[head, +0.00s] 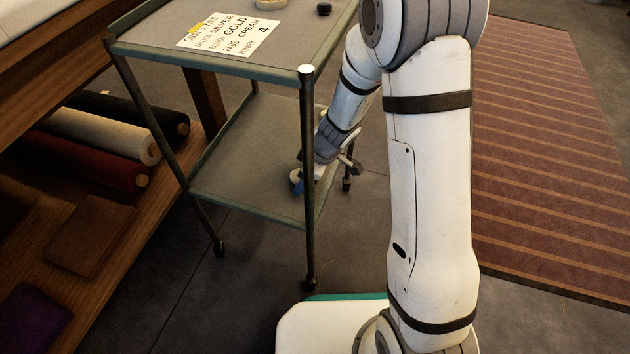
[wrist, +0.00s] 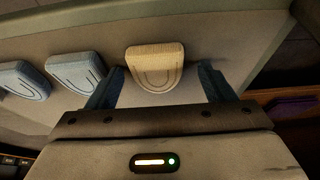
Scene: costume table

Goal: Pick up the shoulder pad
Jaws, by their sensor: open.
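A cream shoulder pad (wrist: 154,58) with curved stitched lines lies on a grey surface in the wrist view. Two light blue pads, a nearer one (wrist: 75,72) and a farther one (wrist: 24,80), lie to its left. My gripper (wrist: 161,72) is open, with one finger on either side of the cream pad's near end and gaps on both sides. The pad is not gripped. In the head view my gripper (head: 320,172) is low at the lower shelf (head: 245,170) of a cart, partly behind the front post. The cream pad cannot be made out there.
The cart's top shelf (head: 290,48) lies above my gripper and carries a handwritten card (head: 232,35). A dark post (head: 309,180) stands close to my gripper. Fabric rolls (head: 105,140) lie at the left. A striped rug (head: 540,150) covers the floor at right.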

